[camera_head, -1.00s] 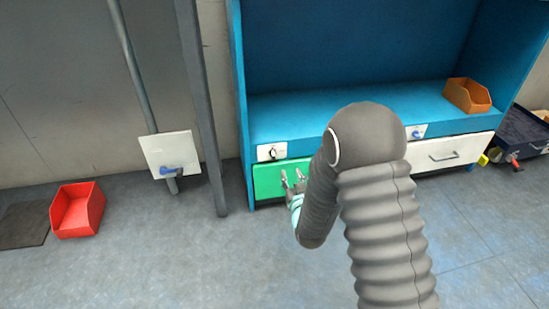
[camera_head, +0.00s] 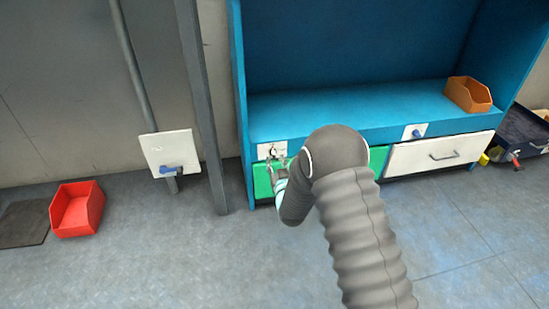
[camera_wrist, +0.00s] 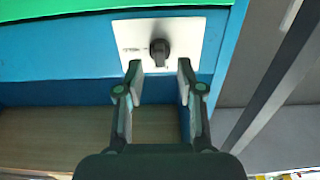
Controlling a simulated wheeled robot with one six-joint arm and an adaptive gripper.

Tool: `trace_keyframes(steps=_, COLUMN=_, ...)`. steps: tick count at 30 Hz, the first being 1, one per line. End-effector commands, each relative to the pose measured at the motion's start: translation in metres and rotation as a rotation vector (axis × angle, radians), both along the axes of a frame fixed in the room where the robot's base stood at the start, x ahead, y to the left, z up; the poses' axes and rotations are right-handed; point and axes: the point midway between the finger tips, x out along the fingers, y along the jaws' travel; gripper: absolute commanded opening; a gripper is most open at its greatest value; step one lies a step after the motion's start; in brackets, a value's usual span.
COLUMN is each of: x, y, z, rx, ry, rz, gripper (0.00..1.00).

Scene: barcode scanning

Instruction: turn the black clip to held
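The black clip (camera_wrist: 160,50) is a small dark knob on a white plate (camera_wrist: 190,30) fixed to the blue workbench front. In the head view the plate (camera_head: 264,152) is at the bench's left end, above the green drawer front, and the clip (camera_head: 274,152) is partly covered by my fingers. My gripper (camera_wrist: 160,68) is open in the wrist view, its two fingers apart with nothing between the tips. The clip shows just beyond the fingertips, roughly centred in the gap. I cannot tell whether the fingers touch the plate. My gripper (camera_head: 277,161) also shows in the head view.
A second white plate with a blue knob (camera_head: 417,132) is on the bench front at right. Another blue valve (camera_head: 174,170) is on a wall panel at left. A grey post (camera_head: 203,110) stands left of the bench. A red bin (camera_head: 77,210) sits on the floor.

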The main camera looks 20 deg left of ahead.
Motion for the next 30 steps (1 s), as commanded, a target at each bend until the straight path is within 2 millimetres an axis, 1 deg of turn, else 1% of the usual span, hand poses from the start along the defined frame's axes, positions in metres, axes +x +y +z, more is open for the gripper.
trace_keyframes(steps=1, x=0.007, y=0.004, z=0.000, rx=0.001, ry=-0.002, rz=0.000, gripper=0.38)
trace_keyframes(steps=3, x=0.013, y=0.008, z=-0.001, rx=0.000, ry=0.000, rz=0.000, gripper=0.38)
trace_keyframes(steps=7, x=0.022, y=0.013, z=0.000, rx=0.000, ry=0.000, rz=0.000, gripper=0.38)
trace_keyframes(steps=12, x=0.026, y=0.015, z=0.000, rx=0.000, ry=0.000, rz=-0.001, gripper=0.38)
trace_keyframes(steps=18, x=0.026, y=0.015, z=0.000, rx=-0.001, ry=0.001, rz=-0.001, gripper=0.38)
trace_keyframes(steps=20, x=0.026, y=0.015, z=0.000, rx=-0.001, ry=0.001, rz=-0.001, gripper=0.23)
trace_keyframes(steps=21, x=0.026, y=0.015, z=0.000, rx=-0.001, ry=0.001, rz=-0.001, gripper=0.12)
trace_keyframes(steps=22, x=0.026, y=0.015, z=0.000, rx=-0.001, ry=0.001, rz=-0.001, gripper=0.05)
trace_keyframes(steps=23, x=0.026, y=0.015, z=0.000, rx=0.000, ry=0.000, rz=-0.001, gripper=0.00)
trace_keyframes(steps=30, x=0.026, y=0.015, z=0.000, rx=0.008, ry=0.005, rz=-0.001, gripper=0.00)
